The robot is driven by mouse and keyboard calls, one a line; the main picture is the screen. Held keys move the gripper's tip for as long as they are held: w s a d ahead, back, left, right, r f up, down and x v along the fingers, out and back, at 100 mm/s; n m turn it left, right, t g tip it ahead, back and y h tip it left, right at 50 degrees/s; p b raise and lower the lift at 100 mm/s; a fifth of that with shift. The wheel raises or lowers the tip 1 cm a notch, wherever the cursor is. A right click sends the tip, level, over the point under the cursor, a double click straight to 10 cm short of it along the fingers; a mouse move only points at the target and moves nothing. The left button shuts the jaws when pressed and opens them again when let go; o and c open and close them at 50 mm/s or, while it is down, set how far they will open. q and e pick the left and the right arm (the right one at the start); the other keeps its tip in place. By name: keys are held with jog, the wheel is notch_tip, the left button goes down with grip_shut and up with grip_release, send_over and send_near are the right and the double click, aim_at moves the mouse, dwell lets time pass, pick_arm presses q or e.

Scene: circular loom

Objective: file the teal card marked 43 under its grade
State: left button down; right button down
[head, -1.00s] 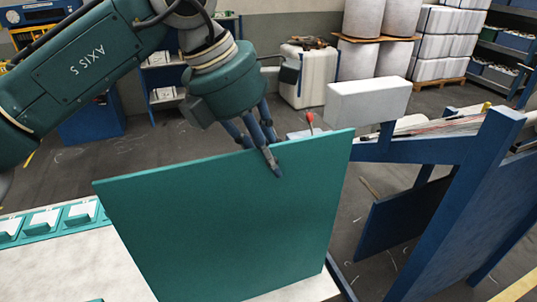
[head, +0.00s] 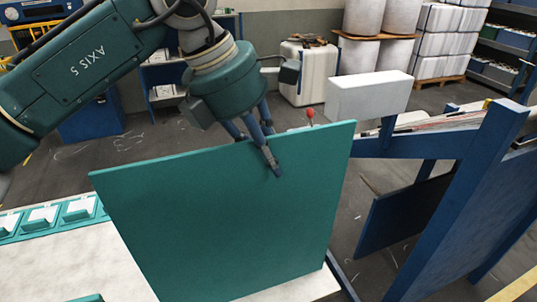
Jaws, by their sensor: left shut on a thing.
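A large flat teal card (head: 215,225) stands upright, slightly tilted, in the middle of the view. Its near face is plain, and no number shows on it. My left gripper (head: 272,165) is shut on the teal card at its top edge, with a finger lying over the near face. The card hides what lies directly behind it. My right gripper is not in view.
A pale table (head: 85,265) lies at lower left, with a teal rack (head: 38,226) holding white-topped pieces at its far edge. A blue frame (head: 475,190) stands at right. A white block (head: 368,95) and a red knob (head: 310,114) show behind the card.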

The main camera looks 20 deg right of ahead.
aim_at(268, 175)
pick_arm(q)
jog(key=shift+f+b, duration=1.55)
jog(key=shift+f, duration=0.55)
jog(key=c, duration=1.5)
grip_release()
jog(key=shift+r, duration=0.1)
jog(key=shift+c, duration=0.2)
jog(key=v, duration=1.2)
